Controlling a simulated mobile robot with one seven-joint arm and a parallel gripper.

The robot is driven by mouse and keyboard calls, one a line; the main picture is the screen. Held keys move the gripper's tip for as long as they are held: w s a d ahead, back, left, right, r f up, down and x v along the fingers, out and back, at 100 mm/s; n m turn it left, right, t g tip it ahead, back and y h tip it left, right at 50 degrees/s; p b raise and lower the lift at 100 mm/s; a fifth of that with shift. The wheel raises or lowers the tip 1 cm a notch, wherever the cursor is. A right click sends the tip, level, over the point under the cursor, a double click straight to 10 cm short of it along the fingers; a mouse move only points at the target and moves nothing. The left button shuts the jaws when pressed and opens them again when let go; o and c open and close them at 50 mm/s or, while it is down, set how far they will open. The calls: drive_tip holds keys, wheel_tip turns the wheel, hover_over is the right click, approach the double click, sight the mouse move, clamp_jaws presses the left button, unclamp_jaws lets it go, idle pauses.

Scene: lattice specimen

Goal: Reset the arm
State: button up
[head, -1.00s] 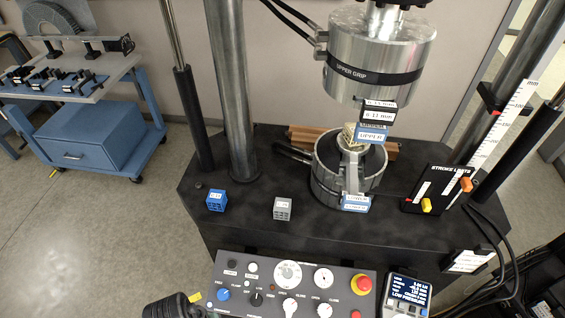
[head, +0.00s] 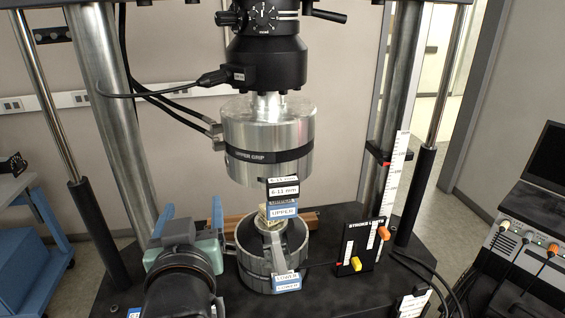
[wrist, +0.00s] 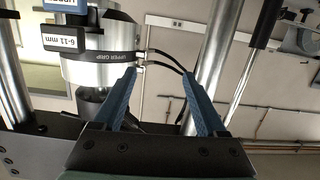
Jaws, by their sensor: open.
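My gripper (head: 192,207) is in the lower left of the head view, open and empty, left of the lower grip and below the upper grip. In the wrist view its two blue fingers (wrist: 158,72) stand apart with nothing between them. The silver upper grip (head: 268,130) hangs at the centre of the head view and shows at upper left in the wrist view (wrist: 90,68). The lower grip (head: 254,262) stands below it. A beige block (head: 278,211) shows above the lower grip, partly behind the UPPER tag (head: 284,212).
Metal columns (head: 95,90) flank the grips. The stroke limits panel (head: 361,248) with yellow and orange knobs stands to the right. A blue cabinet (head: 25,265) is at far left. A bench with a laptop (head: 545,165) is at right. Hoses hang behind the upper grip.

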drive_tip(key=s+d+r+m+t+h, duration=0.1)
drive_tip(key=s+d+r+t, duration=0.3)
drive_tip(key=r, duration=0.5)
drive_tip(key=s+d+r+m+t+h+b, duration=0.1)
drive_tip(key=s+d+r+t, duration=0.2)
drive_tip(key=r, duration=0.7)
drive_tip(key=s+d+r+m+t+h, duration=0.1)
drive_tip(key=s+d+r+t, duration=0.3)
drive_tip(key=r, duration=0.6)
drive_tip(key=s+d+h, duration=0.1)
drive_tip(key=s+d, duration=0.1)
drive_tip(key=d, duration=0.1)
drive_tip(key=shift+s+d+t, duration=0.15)
drive_tip(key=shift+d+t, duration=0.15)
drive_tip(key=shift+d, duration=0.1)
